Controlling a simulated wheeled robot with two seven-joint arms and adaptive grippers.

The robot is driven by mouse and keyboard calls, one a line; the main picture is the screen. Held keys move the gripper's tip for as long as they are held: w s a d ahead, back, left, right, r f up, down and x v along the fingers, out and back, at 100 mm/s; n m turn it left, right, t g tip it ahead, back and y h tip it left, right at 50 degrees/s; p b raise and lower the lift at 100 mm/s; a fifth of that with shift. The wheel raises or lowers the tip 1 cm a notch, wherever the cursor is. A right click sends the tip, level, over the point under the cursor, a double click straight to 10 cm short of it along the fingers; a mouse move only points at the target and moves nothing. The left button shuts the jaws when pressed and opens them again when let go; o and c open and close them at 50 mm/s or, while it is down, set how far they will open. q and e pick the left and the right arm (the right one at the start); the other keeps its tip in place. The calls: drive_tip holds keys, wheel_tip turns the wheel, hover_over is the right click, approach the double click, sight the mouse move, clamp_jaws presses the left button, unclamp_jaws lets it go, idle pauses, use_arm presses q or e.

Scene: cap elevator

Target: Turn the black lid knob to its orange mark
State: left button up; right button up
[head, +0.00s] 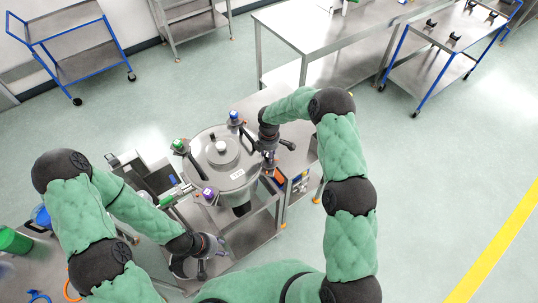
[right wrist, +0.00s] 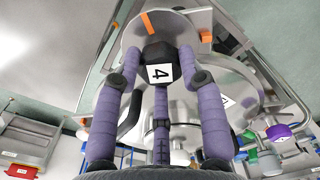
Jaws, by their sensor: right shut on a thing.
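The round metal lid (head: 215,150) sits on a vessel in the middle of the head view. The black knob (right wrist: 160,68), labelled 4, is near the centre of the right wrist view. My right gripper (right wrist: 163,58) is shut on it, with a purple finger on each side. An orange mark (right wrist: 147,22) lies on the metal just above the knob in that view. In the head view my right gripper (head: 272,160) is at the lid's right edge and largely covers the knob. My left gripper (head: 212,252) hangs below the vessel, apart from it; its finger opening is unclear.
Green (head: 178,144), blue (head: 235,117) and purple (head: 208,192) knobs stand around the lid's rim. A metal table (head: 285,30) and blue-framed carts (head: 85,65) stand further back. A green cylinder (head: 14,240) is at the far left. Open floor lies to the right.

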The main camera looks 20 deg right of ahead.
drive_tip(key=m+b, duration=0.3)
drive_tip(key=b, duration=0.1)
drive_tip(key=m+b, duration=0.4)
drive_tip(key=b, duration=0.1)
drive_tip(key=shift+f+m, duration=0.2)
drive_tip(key=shift+m, duration=0.1)
drive_tip(key=shift+m+b, duration=0.75)
drive_tip(key=shift+m, duration=0.15)
drive_tip(key=m+b, duration=0.3)
drive_tip(key=m, duration=0.2)
drive_tip(key=shift+b, duration=0.3)
drive_tip(key=shift+r+m+b, duration=0.15)
drive_tip(key=shift+m+b, duration=1)
drive_tip(key=shift+m, duration=1.65)
drive_tip(key=o, duration=1.2)
drive_tip(key=shift+c, duration=0.2)
drive_tip(key=shift+r, duration=0.15)
